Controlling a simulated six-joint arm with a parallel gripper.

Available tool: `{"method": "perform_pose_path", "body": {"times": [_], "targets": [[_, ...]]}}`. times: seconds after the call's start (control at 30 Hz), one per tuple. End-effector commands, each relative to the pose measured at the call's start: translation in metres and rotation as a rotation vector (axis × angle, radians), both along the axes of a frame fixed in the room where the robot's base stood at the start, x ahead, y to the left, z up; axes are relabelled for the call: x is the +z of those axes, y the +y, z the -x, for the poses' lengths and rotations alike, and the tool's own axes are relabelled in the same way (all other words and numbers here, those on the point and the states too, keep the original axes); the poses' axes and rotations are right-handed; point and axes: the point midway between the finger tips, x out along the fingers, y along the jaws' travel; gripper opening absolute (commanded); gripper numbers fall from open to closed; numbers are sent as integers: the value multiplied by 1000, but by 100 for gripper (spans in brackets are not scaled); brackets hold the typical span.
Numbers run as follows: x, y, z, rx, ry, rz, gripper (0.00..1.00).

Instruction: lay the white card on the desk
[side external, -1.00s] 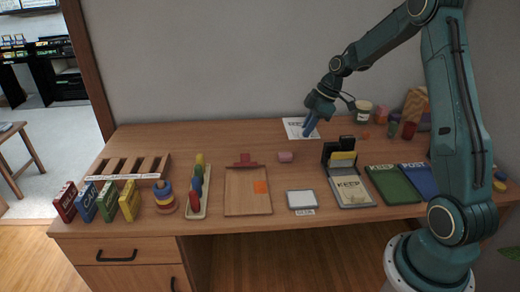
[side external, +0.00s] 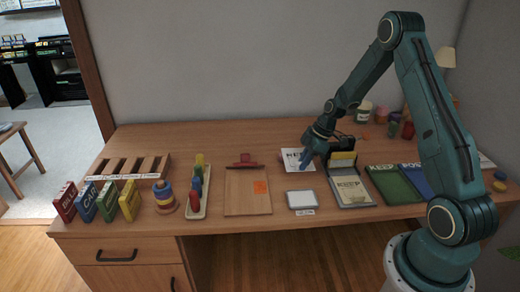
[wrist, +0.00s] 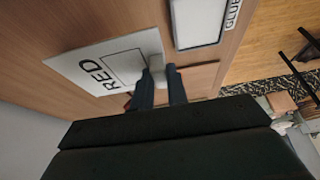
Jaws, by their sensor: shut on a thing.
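The white card (side external: 297,160) is a flat sheet with dark lettering, near the middle of the desk (side external: 235,140). In the wrist view the card (wrist: 88,62) shows the word RED and an outlined rectangle. My gripper (side external: 308,166) is at its right edge in the side view. In the wrist view the fingers (wrist: 163,82) are close together at the card's edge, with a small pale piece between them, and are shut on the card. The card looks roughly level. I cannot tell whether it touches the desk.
A small framed pad (side external: 302,199) lies in front of the card, labelled GLUE in the wrist view.

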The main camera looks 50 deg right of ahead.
Motion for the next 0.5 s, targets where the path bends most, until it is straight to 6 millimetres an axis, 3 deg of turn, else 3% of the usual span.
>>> {"method": "perform_pose_path", "body": {"times": [0.2, 0.5], "targets": [[-28, 0, 0, 0, 0, 0, 0], [-34, 0, 0, 1, 0, 0, 0]]}}
